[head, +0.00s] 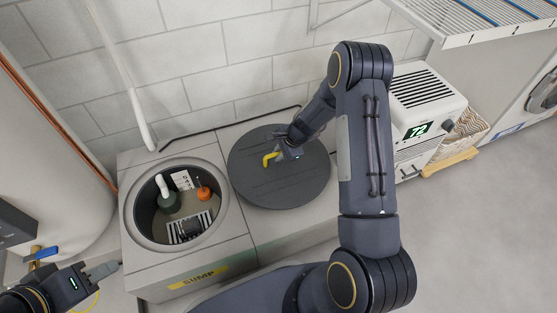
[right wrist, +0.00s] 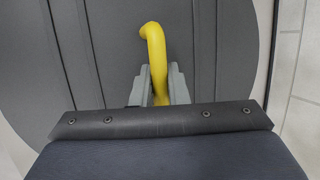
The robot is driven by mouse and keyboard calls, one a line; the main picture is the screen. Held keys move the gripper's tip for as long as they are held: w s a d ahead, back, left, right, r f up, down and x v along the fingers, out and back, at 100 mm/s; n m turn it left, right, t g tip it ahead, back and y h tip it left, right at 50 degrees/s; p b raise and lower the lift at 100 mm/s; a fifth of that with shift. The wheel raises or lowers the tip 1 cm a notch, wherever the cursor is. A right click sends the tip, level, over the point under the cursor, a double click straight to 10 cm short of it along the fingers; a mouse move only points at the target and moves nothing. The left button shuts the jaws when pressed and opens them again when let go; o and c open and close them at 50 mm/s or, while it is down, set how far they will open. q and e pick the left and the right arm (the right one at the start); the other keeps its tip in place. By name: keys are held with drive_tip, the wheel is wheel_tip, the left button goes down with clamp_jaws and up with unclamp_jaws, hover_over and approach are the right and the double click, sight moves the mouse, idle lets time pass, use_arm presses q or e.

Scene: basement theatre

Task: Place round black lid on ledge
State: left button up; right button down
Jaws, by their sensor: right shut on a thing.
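The round black lid (head: 285,188) lies flat over the right part of the grey ledge, beside the open sump pit (head: 150,233). It has a yellow handle (head: 268,159). My right gripper (head: 281,154) is shut on the handle. In the right wrist view the yellow handle (right wrist: 153,45) stands between the fingers (right wrist: 158,88), with the ribbed lid (right wrist: 95,50) behind it. I cannot tell whether the lid touches the ledge (head: 248,225) fully. My left gripper (head: 103,271) is at the lower left, clear of the lid; its finger opening is unclear.
The pit holds a pump with a white pipe (head: 163,186) and an orange float (head: 204,193). A white pipe (head: 140,120) comes down behind the pit. A white dehumidifier (head: 425,110), a basket (head: 466,135) and a wire shelf (head: 480,20) are at right. Open floor lies lower right.

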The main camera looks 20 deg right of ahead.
drive_tip(key=f, duration=0.1)
drive_tip(key=f+b, duration=0.2)
drive_tip(key=shift+w+d+f, duration=0.1)
drive_tip(key=shift+w+d, duration=0.1)
drive_tip(key=shift+w, duration=0.1)
drive_tip(key=shift+w+f, duration=0.1)
drive_tip(key=shift+w, duration=0.1)
drive_tip(key=shift+w+d, duration=0.1)
drive_tip(key=shift+w, duration=0.05)
drive_tip(key=shift+f, duration=0.1)
drive_tip(key=c, duration=1.4)
unclamp_jaws()
drive_tip(key=shift+s, duration=0.3)
